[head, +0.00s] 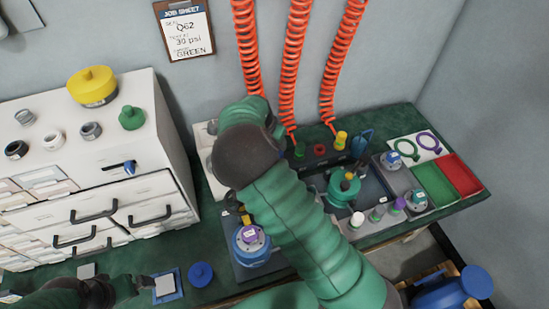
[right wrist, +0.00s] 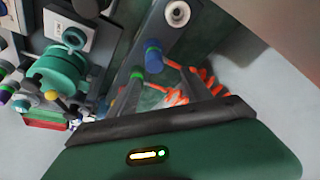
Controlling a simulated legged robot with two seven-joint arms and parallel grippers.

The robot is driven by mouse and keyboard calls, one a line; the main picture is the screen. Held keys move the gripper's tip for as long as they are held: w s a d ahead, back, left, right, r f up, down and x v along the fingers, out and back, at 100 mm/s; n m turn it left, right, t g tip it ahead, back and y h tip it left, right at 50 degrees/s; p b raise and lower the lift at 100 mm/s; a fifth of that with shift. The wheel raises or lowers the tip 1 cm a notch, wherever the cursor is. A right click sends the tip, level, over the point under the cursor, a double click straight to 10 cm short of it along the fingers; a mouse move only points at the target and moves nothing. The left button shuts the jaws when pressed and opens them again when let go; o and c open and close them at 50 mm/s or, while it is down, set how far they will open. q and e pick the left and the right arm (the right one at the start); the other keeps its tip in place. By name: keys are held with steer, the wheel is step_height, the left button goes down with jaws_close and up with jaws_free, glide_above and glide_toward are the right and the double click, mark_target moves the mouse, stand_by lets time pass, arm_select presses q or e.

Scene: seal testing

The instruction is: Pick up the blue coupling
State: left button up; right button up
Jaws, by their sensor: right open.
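A small blue cylindrical piece, which looks like the blue coupling (right wrist: 153,60), stands at the middle of the right wrist view. My right gripper (right wrist: 165,80) is open, with its fingers around or just short of this piece; I cannot tell whether they touch it. In the head view my right forearm and wrist hide the right gripper and this piece. My left gripper (head: 135,287) is low at the left in the head view, beside a blue-edged square plate (head: 168,288); its jaws are not clear.
A white drawer cabinet (head: 70,195) stands at the left, with several fittings on top. Orange coiled hoses (head: 287,75) hang behind a row of coloured couplings. A teal device (head: 344,188), a blue one (head: 250,247) and green and red trays (head: 460,174) crowd the bench.

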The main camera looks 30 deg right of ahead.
steer(key=x, duration=0.2)
steer(key=b+x, duration=0.1)
steer(key=x, duration=0.2)
steer(key=s+x, duration=0.1)
steer(key=x, duration=0.1)
steer(key=shift+d+f, duration=0.15)
steer(key=shift+f, duration=0.35)
steer(key=shift+w+f, duration=0.15)
steer(key=shift+f, duration=0.1)
jaws_close()
